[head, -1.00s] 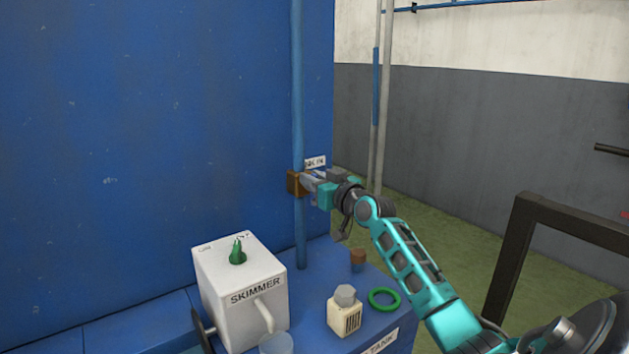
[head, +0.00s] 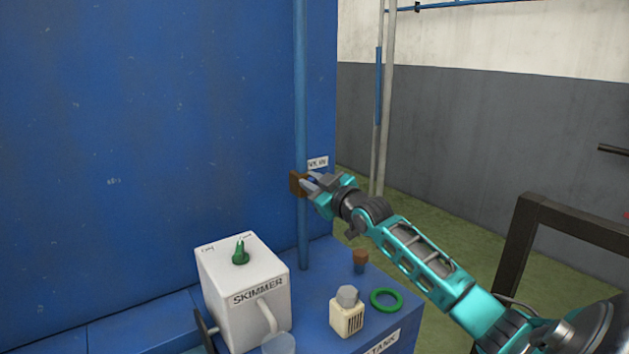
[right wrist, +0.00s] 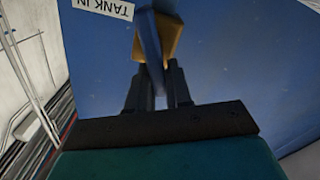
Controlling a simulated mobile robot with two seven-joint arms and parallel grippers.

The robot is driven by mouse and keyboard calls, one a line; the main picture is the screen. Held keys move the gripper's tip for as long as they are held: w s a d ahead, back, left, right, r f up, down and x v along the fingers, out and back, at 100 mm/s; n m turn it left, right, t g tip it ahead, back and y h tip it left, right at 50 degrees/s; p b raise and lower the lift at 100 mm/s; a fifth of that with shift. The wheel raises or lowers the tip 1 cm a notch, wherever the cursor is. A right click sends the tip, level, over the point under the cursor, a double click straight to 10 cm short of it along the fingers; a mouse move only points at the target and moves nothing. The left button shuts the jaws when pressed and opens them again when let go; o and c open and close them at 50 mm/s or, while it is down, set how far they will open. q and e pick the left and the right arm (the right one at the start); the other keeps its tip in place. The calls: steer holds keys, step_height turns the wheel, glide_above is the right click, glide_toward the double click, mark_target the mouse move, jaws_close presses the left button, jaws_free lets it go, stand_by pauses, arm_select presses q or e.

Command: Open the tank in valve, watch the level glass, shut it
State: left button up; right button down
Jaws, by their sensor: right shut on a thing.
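The tank in valve has a brown body (head: 298,184) on an upright blue pipe (head: 302,100), beside a small label (head: 318,162). In the right wrist view the label (right wrist: 104,8) reads TANK IN. My right gripper (head: 312,186) is at the valve. In the right wrist view its two fingers (right wrist: 158,92) are closed on a narrow blue lever (right wrist: 149,45), with the brown body (right wrist: 168,38) behind it. A thin upright tube with a blue stretch (head: 378,85) stands right of the cabinet; I cannot tell whether it is the level glass. My left gripper is out of view.
A white SKIMMER box (head: 240,290) with a green knob (head: 240,253) stands below left. A cream bottle (head: 347,312), a green ring (head: 387,300) and a brown-topped piece (head: 360,260) sit on the blue ledge. A dark frame (head: 520,235) stands at right.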

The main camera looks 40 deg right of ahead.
steer(key=c, duration=1.1)
jaws_free()
steer(key=s, duration=0.4)
steer(key=s+a, duration=0.1)
steer(key=s, duration=0.7)
steer(key=shift+s+a, duration=0.2)
steer(key=shift+s, duration=0.2)
